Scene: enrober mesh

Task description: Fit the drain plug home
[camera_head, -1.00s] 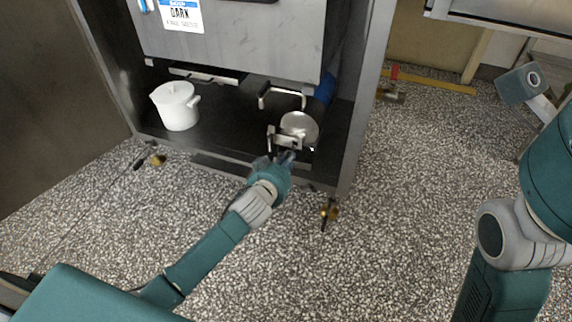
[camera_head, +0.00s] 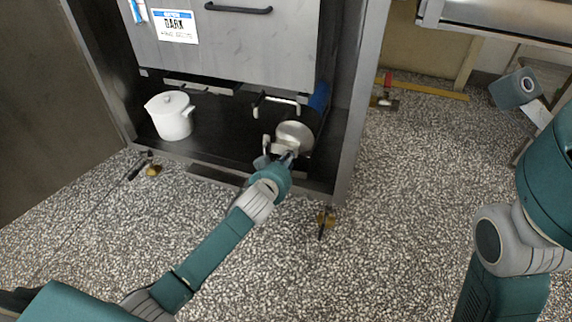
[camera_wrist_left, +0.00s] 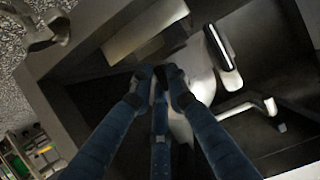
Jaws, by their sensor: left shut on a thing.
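My left gripper (camera_head: 284,158) reaches into the low bay of the steel cabinet, just in front of a round silver metal piece (camera_head: 295,135) with a flat bracket. In the left wrist view my left gripper (camera_wrist_left: 161,78) has its blue-grey fingers closed together at the tips. They are shut on a small dark thing, which I take to be the drain plug (camera_wrist_left: 174,72); it is mostly hidden between the fingertips. The pale round metal (camera_wrist_left: 198,82) lies right behind the tips; whether the plug touches it I cannot tell.
A white lidded pot (camera_head: 170,117) stands on the dark bay floor at left. A bent metal handle (camera_head: 275,101) hangs above the round piece. The cabinet's right post (camera_head: 358,110) and front lip (camera_head: 218,178) bound the opening.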

